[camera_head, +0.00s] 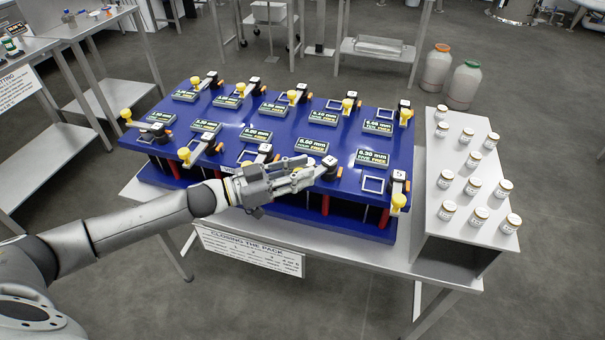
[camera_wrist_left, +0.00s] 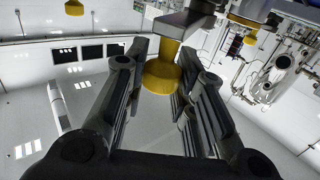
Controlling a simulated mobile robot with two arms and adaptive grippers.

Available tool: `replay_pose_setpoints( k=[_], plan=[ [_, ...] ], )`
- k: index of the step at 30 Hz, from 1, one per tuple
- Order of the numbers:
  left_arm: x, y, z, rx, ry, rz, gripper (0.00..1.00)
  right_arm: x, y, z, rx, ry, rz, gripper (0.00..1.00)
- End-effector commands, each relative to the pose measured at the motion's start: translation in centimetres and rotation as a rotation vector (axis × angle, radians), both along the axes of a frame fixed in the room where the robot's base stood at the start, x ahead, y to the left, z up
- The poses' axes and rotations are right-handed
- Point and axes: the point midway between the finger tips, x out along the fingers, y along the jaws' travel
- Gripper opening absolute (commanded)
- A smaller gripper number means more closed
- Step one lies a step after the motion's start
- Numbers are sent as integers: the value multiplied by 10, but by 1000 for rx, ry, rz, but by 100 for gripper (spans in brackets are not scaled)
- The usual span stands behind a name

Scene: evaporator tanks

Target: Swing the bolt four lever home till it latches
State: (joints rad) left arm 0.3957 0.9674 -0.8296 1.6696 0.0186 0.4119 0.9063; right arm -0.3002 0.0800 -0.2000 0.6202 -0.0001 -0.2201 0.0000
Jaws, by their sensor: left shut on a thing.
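The blue pack (camera_head: 237,128) lies on the table with several levers along its near and far edges. My left gripper (camera_head: 311,177) is at its near edge, by the lever with the white numbered block (camera_head: 329,161). I take this for the bolt four lever, though its number is too small to read surely. Its knob is hidden behind my fingers in the head view. In the left wrist view, the yellow knob (camera_wrist_left: 162,78) sits between the two fingers of my left gripper (camera_wrist_left: 160,88), which is shut on it. My right gripper is out of view.
Near-edge levers with yellow knobs stand at the left (camera_head: 184,154) and at the right corner (camera_head: 398,201). Small displays (camera_head: 312,146) stand on the pack's top. A grey stand (camera_head: 427,207) with several jars is at the right. A sign (camera_head: 250,250) hangs on the table front.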

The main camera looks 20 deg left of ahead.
Motion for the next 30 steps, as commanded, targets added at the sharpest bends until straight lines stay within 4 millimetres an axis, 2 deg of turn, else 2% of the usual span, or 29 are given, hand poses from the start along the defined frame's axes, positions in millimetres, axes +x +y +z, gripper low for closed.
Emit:
replay_pose_setpoints(
  k=[16,17,21,22,30],
  plan=[
    [2,3,1,1,-1,-17,0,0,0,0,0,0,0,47],
    [2,3,1,1,-1,-17,26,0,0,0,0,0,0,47],
    [2,3,1,1,-1,-17,44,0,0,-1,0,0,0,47],
    [2,3,1,1,-1,-17,47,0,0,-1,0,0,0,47],
    [1,2,0,1,-1,-19,47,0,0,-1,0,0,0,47]
  ],
)
